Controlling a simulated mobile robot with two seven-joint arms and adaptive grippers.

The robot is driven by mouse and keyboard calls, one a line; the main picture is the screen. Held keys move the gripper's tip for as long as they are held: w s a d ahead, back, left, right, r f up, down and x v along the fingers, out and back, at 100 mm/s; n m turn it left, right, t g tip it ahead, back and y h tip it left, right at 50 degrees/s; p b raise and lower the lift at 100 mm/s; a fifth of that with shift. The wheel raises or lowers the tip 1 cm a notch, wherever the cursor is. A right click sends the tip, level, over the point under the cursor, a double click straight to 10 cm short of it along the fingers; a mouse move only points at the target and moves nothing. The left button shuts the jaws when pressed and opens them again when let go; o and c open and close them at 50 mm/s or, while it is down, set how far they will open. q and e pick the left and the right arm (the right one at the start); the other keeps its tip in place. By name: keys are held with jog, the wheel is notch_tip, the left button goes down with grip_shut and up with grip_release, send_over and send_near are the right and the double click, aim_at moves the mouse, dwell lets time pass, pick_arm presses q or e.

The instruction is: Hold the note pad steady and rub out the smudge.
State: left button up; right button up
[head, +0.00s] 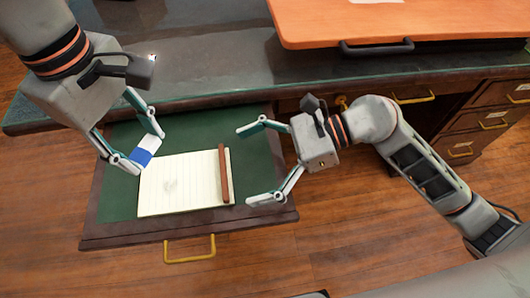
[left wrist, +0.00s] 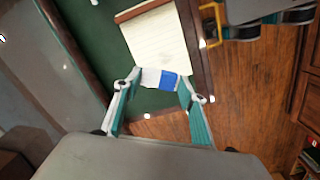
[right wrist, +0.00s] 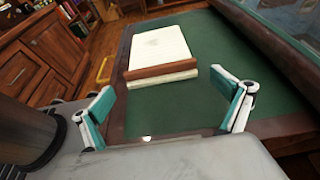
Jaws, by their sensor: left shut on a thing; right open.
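The note pad (head: 185,176) lies flat in an open green-lined drawer. It is cream, ruled, with a brown strip (head: 224,174) along its right edge. A faint grey smudge (head: 170,185) marks its left part. My left gripper (head: 144,154) is shut on a blue and white eraser (head: 141,158) above the pad's upper left corner; the eraser also shows in the left wrist view (left wrist: 168,81). Whether it touches the pad I cannot tell. My right gripper (head: 258,164) is open and empty, to the right of the pad's strip; the pad lies beyond its fingers in the right wrist view (right wrist: 160,55).
The drawer (head: 260,220) has a raised dark front rim and a yellow handle (head: 190,258). The dark desk top (head: 210,75) overhangs behind it. An orange board (head: 400,20) with a black handle stands on the desk. More drawers (head: 480,120) are at right.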

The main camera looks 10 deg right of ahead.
jog(key=shift+x, duration=2)
jog(key=c, duration=1)
jog(key=shift+c, duration=0.2)
pick_arm(q)
jog(key=s+f, duration=0.4)
send_over(168, 198)
jog(key=shift+y, duration=0.4)
jog(key=shift+f, duration=2.55)
